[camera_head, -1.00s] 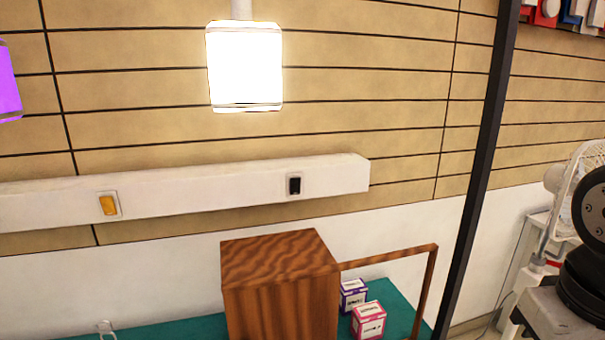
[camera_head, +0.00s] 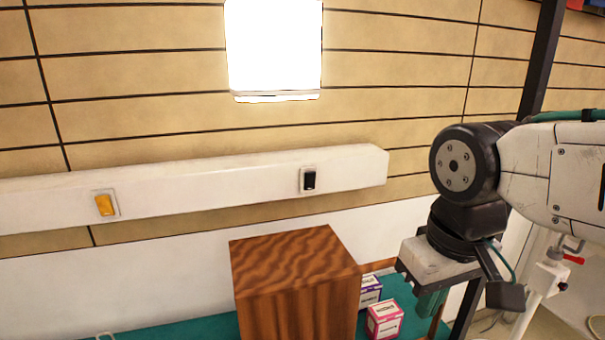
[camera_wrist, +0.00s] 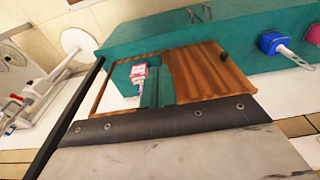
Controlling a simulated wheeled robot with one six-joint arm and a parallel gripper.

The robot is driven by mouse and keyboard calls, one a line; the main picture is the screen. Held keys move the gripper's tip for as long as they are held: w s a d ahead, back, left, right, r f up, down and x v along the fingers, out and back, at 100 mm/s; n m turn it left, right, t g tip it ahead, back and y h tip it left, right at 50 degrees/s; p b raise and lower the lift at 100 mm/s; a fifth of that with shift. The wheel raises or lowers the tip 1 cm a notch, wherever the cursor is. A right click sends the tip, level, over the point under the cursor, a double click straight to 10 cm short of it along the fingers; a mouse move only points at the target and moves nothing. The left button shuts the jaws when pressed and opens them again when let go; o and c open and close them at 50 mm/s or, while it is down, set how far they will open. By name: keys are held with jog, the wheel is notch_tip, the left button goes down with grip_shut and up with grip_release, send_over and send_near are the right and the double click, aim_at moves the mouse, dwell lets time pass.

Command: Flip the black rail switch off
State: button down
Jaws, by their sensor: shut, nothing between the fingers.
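The black rail switch (camera_head: 309,179) sits on a white plate on the long white rail (camera_head: 240,187), near the rail's right end. A yellow switch (camera_head: 104,204) is on the same rail to the left. My gripper (camera_head: 428,303) hangs low at the right of the head view, pointing down, to the right of and below the black switch and apart from it. It also shows in the wrist view (camera_wrist: 156,92), with its teal fingers together and nothing held. The wrist view looks down at the counter and does not show either switch.
A brown wooden box (camera_head: 297,280) stands on the teal counter (camera_head: 185,332) below the black switch. Small purple (camera_head: 370,290) and pink (camera_head: 383,320) cartons stand beside it. A lit white lamp (camera_head: 274,48) hangs above the rail. A dark post (camera_head: 543,60) rises at the right.

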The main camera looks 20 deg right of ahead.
jog(key=w+r+n+t+y, duration=0.1)
jog(key=w+r+n, duration=0.2)
jog(key=w, duration=0.7)
jog(key=w+d+r+n+t+y, duration=0.1)
jog(key=w+r+n, duration=0.3)
jog(key=w+n, duration=0.4)
jog(key=w+d+r+n+t+y, duration=0.1)
jog(key=w+n, duration=0.4)
jog(key=w, duration=0.6)
notch_tip(320, 180, up, 2)
jog(key=shift+w+r+n+t+y, duration=0.15)
jog(key=shift+w+n+t+y, duration=0.15)
jog(key=shift+t+y, duration=0.65)
send_near(310, 181)
jog(key=shift+s+a+x, duration=0.25)
jog(key=shift+s+x, duration=0.1)
jog(key=shift+x, duration=2.6)
